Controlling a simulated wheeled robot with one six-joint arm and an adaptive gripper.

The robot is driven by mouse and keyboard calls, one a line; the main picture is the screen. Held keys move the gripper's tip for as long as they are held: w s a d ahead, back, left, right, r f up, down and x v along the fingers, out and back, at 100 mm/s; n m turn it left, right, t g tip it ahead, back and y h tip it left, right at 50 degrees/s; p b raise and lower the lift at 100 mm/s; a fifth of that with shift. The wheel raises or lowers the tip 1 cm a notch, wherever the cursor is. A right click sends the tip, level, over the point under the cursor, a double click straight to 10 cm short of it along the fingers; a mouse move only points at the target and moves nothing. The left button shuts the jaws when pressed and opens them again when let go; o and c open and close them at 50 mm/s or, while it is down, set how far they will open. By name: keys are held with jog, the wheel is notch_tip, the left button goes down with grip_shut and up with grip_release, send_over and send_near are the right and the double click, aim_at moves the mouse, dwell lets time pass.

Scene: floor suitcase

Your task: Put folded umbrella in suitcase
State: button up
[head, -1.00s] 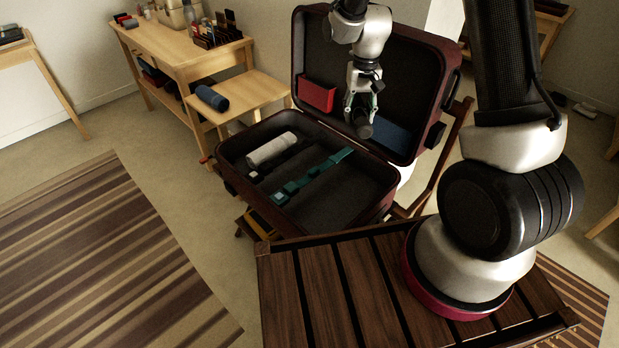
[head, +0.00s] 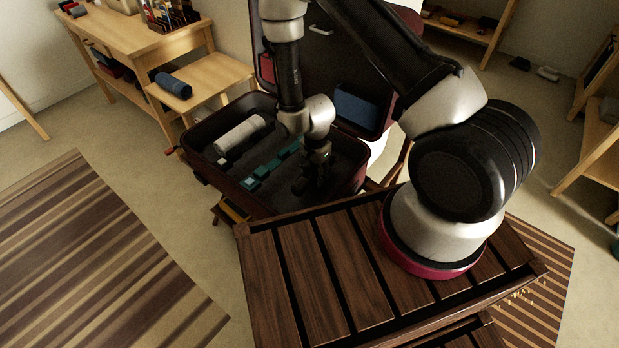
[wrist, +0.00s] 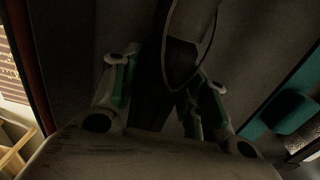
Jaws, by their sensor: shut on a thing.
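The open suitcase (head: 205,172) has a dark lining and a maroon shell, with its lid raised behind. My gripper (head: 308,183) is down inside the right part of its base, seen from above and partly hidden by my wrist. In the wrist view my gripper (wrist: 163,92) is shut on a dark, slim thing with a loop at one end, which looks like the folded umbrella (wrist: 151,104). The umbrella lies over the grey lining. Whether it touches the suitcase floor cannot be told.
A pale grey roll (head: 240,134) and a teal strap (head: 268,170) lie in the base, left of my gripper. A blue item (head: 355,107) is against the lid. A wooden bench with a navy roll (head: 174,85) stands behind left.

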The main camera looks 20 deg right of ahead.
aim_at(315, 187)
jog(key=shift+f, duration=2.1)
jog(key=shift+f, duration=0.1)
jog(key=o, duration=1.2)
jog(key=shift+o, duration=0.2)
